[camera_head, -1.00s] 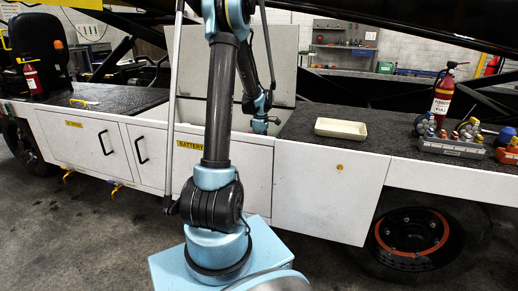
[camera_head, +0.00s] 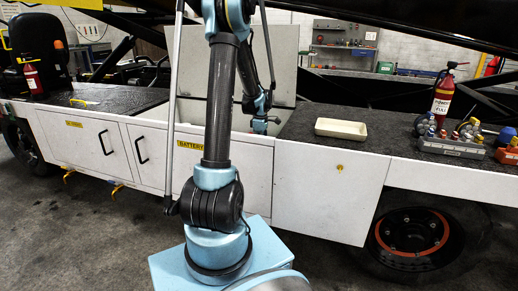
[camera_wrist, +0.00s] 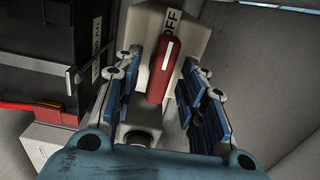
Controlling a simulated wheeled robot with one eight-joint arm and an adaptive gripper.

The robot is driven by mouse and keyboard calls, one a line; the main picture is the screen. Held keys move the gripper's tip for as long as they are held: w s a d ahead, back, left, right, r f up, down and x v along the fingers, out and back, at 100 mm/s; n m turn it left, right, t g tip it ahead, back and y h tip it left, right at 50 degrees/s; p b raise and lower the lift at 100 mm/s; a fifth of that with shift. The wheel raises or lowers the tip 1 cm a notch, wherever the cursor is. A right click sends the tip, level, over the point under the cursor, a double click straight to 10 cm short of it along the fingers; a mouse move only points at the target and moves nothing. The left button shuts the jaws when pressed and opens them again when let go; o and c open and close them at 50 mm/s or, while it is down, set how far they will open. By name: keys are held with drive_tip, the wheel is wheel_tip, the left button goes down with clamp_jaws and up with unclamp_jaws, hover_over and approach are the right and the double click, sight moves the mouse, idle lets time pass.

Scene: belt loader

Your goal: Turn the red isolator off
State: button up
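The red isolator handle (camera_wrist: 160,84) shows in the wrist view, on a pale housing (camera_wrist: 196,36). It runs up the picture, a white stripe on it, its upper end beside a white label reading OFF (camera_wrist: 173,20). My gripper (camera_wrist: 163,68) is open, with one blue-padded finger on each side of the handle. A gap shows on the left; I cannot tell whether the right pads touch. In the head view my gripper (camera_head: 265,123) is at the open battery compartment, and the isolator is hidden there.
In the wrist view a dark battery (camera_wrist: 35,50) with a red cable (camera_wrist: 30,105) stands at left, and a grey wall (camera_wrist: 260,70) at right. In the head view a cream tray (camera_head: 341,129) lies on the deck right of the compartment, whose raised lid (camera_head: 284,65) stands behind.

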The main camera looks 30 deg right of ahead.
wheel_tip(320, 180, up, 12)
idle(0.8)
idle(0.4)
